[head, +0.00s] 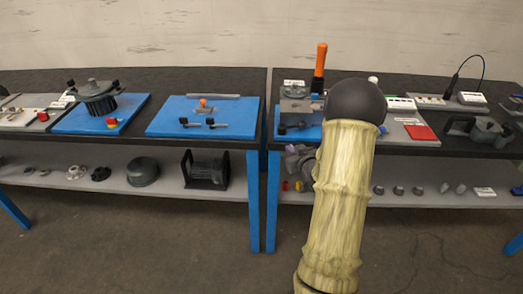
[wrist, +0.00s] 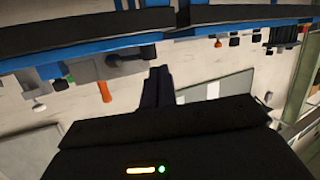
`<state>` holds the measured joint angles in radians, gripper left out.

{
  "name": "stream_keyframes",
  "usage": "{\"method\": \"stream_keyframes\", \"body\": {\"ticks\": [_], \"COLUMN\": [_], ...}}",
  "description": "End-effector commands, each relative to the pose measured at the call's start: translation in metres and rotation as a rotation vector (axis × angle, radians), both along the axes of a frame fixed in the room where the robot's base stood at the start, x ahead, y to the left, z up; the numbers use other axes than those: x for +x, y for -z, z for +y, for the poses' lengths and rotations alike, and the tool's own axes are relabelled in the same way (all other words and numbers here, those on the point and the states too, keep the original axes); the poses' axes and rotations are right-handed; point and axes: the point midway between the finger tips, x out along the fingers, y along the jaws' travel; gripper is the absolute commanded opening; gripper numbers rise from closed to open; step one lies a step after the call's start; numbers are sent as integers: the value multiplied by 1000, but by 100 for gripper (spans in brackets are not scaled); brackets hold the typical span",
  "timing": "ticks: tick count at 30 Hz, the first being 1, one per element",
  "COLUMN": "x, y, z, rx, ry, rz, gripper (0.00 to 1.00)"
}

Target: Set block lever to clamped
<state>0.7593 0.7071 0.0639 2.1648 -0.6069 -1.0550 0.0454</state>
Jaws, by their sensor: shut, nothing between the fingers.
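An orange-handled lever (head: 320,62) stands nearly upright on a grey block (head: 299,106) on the right bench in the head view. I take it to be the block lever. My arm covers the block's right side. The orange handle also shows in the upside-down wrist view (wrist: 105,92), left of my gripper. My gripper (wrist: 157,72) is shut and empty there, its dark fingers together and apart from the lever. It is hidden in the head view.
The block's blue plate (head: 272,130) lies on the right bench. The left bench holds blue plates with parts (head: 232,112). A narrow gap separates the benches.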

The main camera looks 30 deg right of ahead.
Motion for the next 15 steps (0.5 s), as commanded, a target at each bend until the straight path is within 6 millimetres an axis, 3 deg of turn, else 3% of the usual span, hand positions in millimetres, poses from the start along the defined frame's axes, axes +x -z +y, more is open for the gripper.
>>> {"method": "stream_keyframes", "body": {"ticks": [1, 15], "x": [2, -6], "y": [-9, -39], "z": [9, 76], "rx": [-2, 8], "ry": [-5, 2], "rz": [26, 274], "gripper": [0, 0]}}
